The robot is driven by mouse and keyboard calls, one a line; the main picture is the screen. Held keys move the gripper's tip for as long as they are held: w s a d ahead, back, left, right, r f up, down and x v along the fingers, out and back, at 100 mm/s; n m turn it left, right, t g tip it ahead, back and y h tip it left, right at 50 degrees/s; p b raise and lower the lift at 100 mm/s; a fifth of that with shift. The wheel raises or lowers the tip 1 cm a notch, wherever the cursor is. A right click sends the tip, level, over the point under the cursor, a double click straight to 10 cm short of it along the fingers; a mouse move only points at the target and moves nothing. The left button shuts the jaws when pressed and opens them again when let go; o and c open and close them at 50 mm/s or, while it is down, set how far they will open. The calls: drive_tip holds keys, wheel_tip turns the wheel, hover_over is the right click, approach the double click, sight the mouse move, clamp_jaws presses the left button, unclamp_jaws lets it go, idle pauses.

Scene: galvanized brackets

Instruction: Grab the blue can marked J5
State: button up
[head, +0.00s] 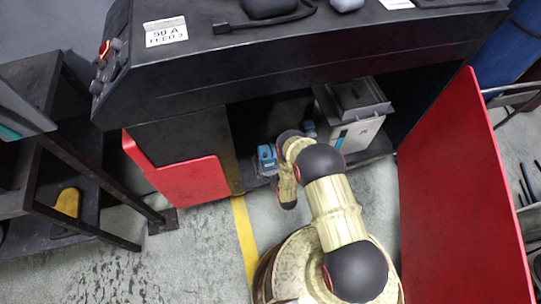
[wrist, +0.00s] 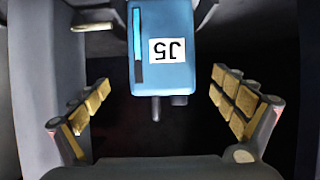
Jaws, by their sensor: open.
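The blue can (wrist: 165,80) carries a white J5 label that appears upside down in the wrist view, with a dark stripe and dark stubs at its lower end. It lies between and slightly beyond the two padded fingers of my gripper (wrist: 165,110), with dark space showing on both sides, so neither finger touches it. My gripper is open. In the head view a blue object (head: 266,157), which looks like this can, sits on the low shelf inside the cabinet, just left of my arm's end. My gripper's fingers are mostly hidden there.
A black bench top (head: 300,50) overhangs the shelf. A light grey box (head: 357,130) stands on the right of the shelf, and a small blue-grey item (head: 310,129) stands behind my arm. Open red doors (head: 190,183) and (head: 450,200) flank the opening. A dark rack (head: 70,190) stands at left.

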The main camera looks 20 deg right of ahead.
sight(269, 152)
drive_tip(key=r, duration=0.1)
drive_tip(key=w+r+t, duration=0.1)
drive_tip(key=r, duration=0.1)
drive_tip(key=shift+t, duration=0.3)
drive_tip(key=b+x, duration=0.4)
drive_tip(key=x, duration=0.4)
drive_tip(key=shift+a, duration=0.15)
drive_tip(key=shift+s+r, duration=0.1)
drive_tip(key=shift+r, duration=0.05)
drive_tip(key=c, duration=0.4)
drive_tip(key=c, duration=1.7)
drive_tip(key=shift+r, duration=0.1)
drive_tip(key=shift+c, duration=0.3)
drive_tip(key=shift+r, duration=0.1)
